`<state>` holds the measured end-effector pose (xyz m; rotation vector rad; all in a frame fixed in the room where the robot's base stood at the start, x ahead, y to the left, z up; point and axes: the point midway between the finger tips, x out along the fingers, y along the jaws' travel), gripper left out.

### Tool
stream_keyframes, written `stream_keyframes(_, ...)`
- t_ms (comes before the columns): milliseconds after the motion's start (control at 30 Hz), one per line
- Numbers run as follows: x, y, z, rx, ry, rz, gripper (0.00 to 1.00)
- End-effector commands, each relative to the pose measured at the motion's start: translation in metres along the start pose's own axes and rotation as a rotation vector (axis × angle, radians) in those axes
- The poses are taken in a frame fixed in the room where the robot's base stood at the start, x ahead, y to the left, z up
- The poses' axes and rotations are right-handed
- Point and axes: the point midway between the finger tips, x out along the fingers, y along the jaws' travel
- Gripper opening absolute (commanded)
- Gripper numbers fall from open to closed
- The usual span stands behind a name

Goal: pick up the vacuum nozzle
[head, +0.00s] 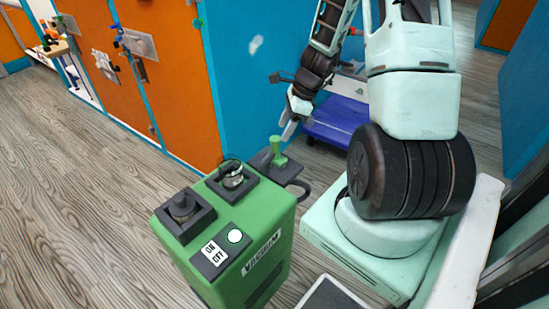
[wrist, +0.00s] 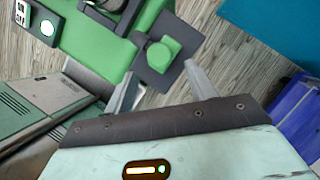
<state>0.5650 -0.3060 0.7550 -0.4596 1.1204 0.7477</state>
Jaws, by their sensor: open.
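The vacuum nozzle seems to be the small green upright piece (head: 278,152) on a dark flat plate at the far right corner of the green vacuum (head: 262,268). In the wrist view its green knob (wrist: 161,52) shows just ahead of my gripper (wrist: 162,69), roughly between the two fingertips. My gripper (head: 290,128) is open and empty. In the head view it is close above and slightly right of the green piece. I cannot tell whether the fingers touch it.
The vacuum top carries dark sockets, a round fitting and an ON/OFF panel (head: 221,250). A blue locker wall (head: 255,80) and orange doors (head: 180,100) stand behind. The wooden floor (head: 70,200) at left is clear.

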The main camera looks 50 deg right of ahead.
Motion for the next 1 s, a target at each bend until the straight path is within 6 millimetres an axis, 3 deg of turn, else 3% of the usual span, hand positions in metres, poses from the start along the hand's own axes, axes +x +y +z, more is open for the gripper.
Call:
stream_keyframes(100,0.015,0.000,0.000,0.000,-0.001,0.001,0.56)
stream_keyframes(267,0.024,0.000,0.001,-0.002,0.000,0.000,0.56)
stream_keyframes(533,0.062,-0.001,0.003,0.000,-0.001,0.002,0.56)
stream_keyframes(867,0.070,-0.002,0.004,-0.002,0.000,-0.001,0.56)
stream_keyframes(900,0.070,-0.002,0.004,-0.002,0.000,-0.001,0.53)
stream_keyframes(1000,0.070,-0.001,0.004,-0.002,0.000,-0.001,0.25)
